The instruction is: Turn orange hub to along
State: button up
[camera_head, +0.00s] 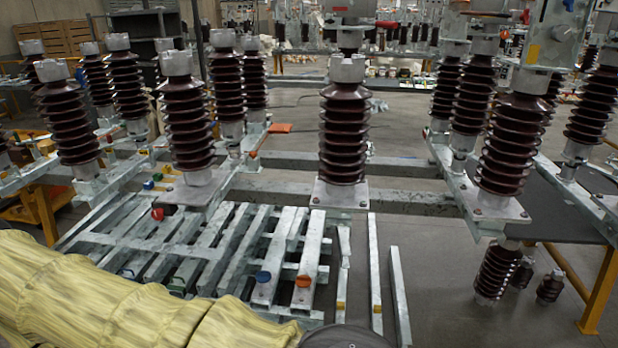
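The orange hub (304,281) is a small orange piece on top of a grey metal beam (312,245), low and near the middle of the camera_head view. It is too small for me to tell which way it is turned. A blue hub (263,277) sits on the neighbouring beam to its left. A red hub (157,214) sits farther left and farther back. My gripper is not in view. My arm, in a wrinkled yellow cover, fills the lower left; its visible end is below and left of the orange hub, apart from it.
Tall brown ribbed insulators, such as the middle one (344,135), stand on metal frames behind and beside the beams. Small green and blue pieces lie farther left. Narrow loose-looking bars (399,295) lie right of the hub.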

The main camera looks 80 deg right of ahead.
aim_at(303, 281)
jog(key=z, duration=0.85)
jog(key=i, duration=0.9)
jog(key=z, duration=0.95)
